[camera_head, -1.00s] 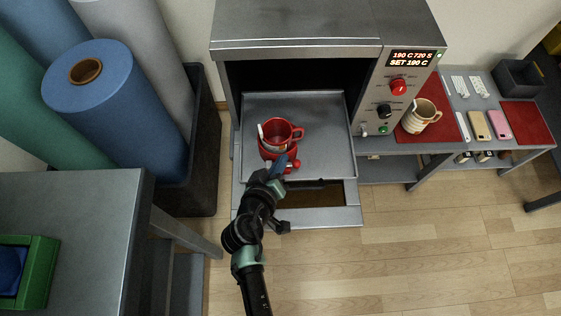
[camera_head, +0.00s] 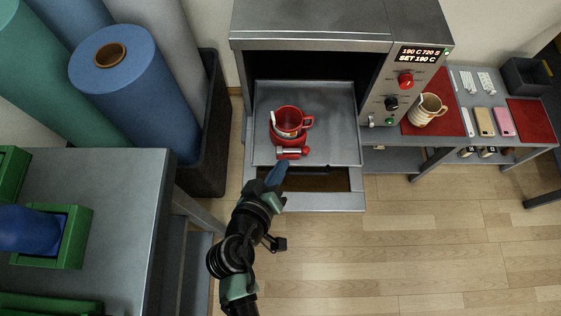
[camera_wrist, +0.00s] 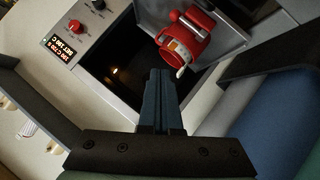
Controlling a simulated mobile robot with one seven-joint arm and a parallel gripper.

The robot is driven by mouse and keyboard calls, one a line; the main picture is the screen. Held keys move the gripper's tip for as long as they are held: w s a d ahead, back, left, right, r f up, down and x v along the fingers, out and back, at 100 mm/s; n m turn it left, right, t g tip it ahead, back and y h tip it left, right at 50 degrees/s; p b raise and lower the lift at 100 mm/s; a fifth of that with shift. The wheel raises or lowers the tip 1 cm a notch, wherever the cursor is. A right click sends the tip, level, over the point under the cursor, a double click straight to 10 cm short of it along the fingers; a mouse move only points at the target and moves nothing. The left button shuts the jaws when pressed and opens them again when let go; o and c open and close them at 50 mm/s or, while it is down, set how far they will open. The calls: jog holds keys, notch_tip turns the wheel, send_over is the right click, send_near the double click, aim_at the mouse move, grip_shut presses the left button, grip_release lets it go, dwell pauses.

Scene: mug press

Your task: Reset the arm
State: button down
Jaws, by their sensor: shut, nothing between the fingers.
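My gripper (camera_head: 276,175) is shut and empty, in front of the oven's pulled-out tray and apart from the mug. Its two blue fingers also show closed together in the wrist view (camera_wrist: 158,100). A red mug clamp (camera_head: 290,153) stands on the tray with a mug (camera_head: 288,128) in it; the clamp also shows in the wrist view (camera_wrist: 186,36). My arm reaches up from the bottom of the head view.
The oven (camera_head: 310,30) is open, its tray (camera_head: 338,140) pulled out; its display reads 190 C. A bench at right holds a beige mug (camera_head: 427,109), phone cases (camera_head: 484,121) and red mats (camera_head: 530,113). A grey table (camera_head: 130,215) with green bins (camera_head: 72,250) stands left. Blue rolls (camera_head: 140,95) stand behind it.

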dwell(0.4)
jog(key=w+r+m+t+y, duration=0.1)
jog(key=w+r+m+t, duration=0.15)
jog(key=w+r, duration=0.9)
jog(key=w+r+m+t+y, duration=0.15)
jog(key=r+t, duration=0.25)
jog(key=r, duration=1.6)
jog(key=s+r+t+p, duration=0.3)
jog(key=s+r+p, duration=0.1)
jog(key=r, duration=1.2)
jog(key=s+r+t+y+p, duration=0.1)
jog(key=s+r+t+p, duration=0.2)
jog(key=r+p, duration=0.4)
jog(key=s+r+t+y+p, duration=0.1)
jog(key=s+r+t+p, duration=0.2)
jog(key=r, duration=2.3)
jog(key=shift+s+d+p, duration=0.15)
jog(key=shift+s+p, duration=0.8)
jog(key=shift+p, duration=0.3)
jog(key=shift+r+t, duration=0.1)
jog(key=shift+t, duration=0.15)
